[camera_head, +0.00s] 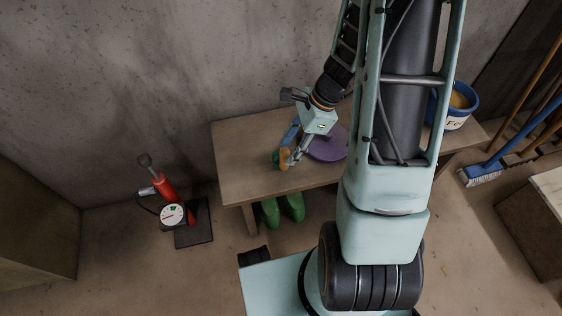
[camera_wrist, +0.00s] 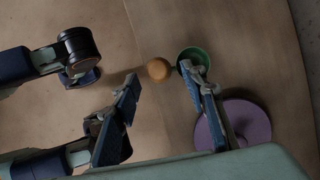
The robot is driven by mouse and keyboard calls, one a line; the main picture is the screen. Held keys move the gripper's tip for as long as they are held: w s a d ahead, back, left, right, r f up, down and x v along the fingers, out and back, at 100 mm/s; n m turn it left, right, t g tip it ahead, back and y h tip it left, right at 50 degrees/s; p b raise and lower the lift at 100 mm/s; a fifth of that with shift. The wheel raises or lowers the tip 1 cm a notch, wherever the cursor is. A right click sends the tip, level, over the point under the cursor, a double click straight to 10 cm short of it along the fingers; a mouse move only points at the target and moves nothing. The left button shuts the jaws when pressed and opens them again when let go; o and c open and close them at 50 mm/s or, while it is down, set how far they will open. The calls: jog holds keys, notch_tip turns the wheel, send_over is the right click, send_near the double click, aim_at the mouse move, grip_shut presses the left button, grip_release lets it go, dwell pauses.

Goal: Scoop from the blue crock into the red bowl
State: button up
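The blue crock (camera_head: 459,106) stands at the right end of the wooden bench in the head view. It holds yellowish contents, and its left side is hidden by my arm. My gripper (camera_head: 288,156) is low over the bench's left part, and its fingers stand apart in the wrist view (camera_wrist: 161,74). A rounded orange-brown piece (camera_wrist: 158,69) lies between the fingertips, with a green cup-like thing (camera_wrist: 193,58) beside it. I cannot tell whether these two are one tool or whether the fingers touch them. No red bowl shows in either view.
A purple disc (camera_head: 326,146) lies on the bench (camera_head: 240,165) just right of my gripper. Green boots (camera_head: 292,207) stand under the bench. A red pump with a gauge (camera_head: 173,214) is on the floor at left. Brooms (camera_head: 484,175) lean at right.

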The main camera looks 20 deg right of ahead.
aim_at(284, 158)
jog(key=b+x, duration=0.2)
jog(key=x, duration=0.3)
jog(key=shift+f, duration=0.1)
jog(key=shift+c, duration=0.7)
jog(key=shift+d, duration=0.1)
grip_shut()
